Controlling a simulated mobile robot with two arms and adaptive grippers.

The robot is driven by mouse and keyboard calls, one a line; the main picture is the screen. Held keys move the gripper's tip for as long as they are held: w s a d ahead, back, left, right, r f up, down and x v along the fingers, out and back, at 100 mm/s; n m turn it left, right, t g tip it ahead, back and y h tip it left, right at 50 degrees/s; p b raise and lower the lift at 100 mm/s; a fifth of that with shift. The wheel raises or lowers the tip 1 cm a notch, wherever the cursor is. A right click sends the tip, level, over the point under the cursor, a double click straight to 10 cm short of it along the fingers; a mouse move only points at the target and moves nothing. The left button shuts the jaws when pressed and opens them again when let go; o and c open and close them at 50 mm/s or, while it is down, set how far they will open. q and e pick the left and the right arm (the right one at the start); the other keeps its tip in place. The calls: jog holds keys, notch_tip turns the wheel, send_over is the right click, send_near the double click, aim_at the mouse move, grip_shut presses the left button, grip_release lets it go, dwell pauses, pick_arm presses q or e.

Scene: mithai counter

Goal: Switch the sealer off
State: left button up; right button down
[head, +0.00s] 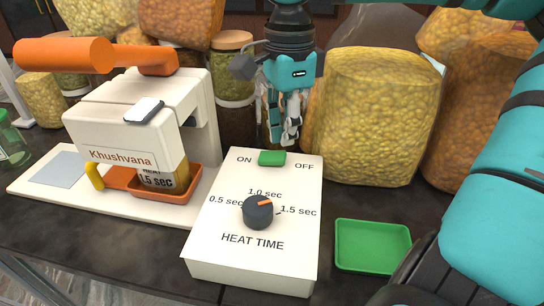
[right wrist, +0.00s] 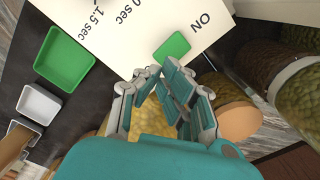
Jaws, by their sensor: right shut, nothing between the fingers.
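The sealer (head: 205,110) is a white machine with an orange handle (head: 65,54) and a white control box (head: 225,215). The box has a green switch (head: 272,158) between the words ON and OFF; I cannot tell which way it is tipped. A dark knob (head: 258,212) with an orange pointer sits below it. My right gripper (head: 287,138) is shut and empty, pointing down just behind the switch, and seems apart from it. In the right wrist view the green switch (right wrist: 172,47) lies just beyond the fingertips (right wrist: 162,72). My left gripper is not in view.
A green tray (head: 372,246) lies right of the control box. An orange tray (head: 165,186) is under the sealer head. Jars (head: 235,65) and large bags of snacks (head: 380,115) crowd the back. A small white tray (right wrist: 38,104) shows in the wrist view.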

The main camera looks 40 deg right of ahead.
aim_at(286, 158)
jog(key=shift+f+b, duration=1.3)
jog(key=shift+f, duration=0.3)
dwell(0.5)
jog(key=shift+s, duration=0.1)
jog(key=shift+r+p, duration=2.8)
jog(key=shift+r, duration=0.75)
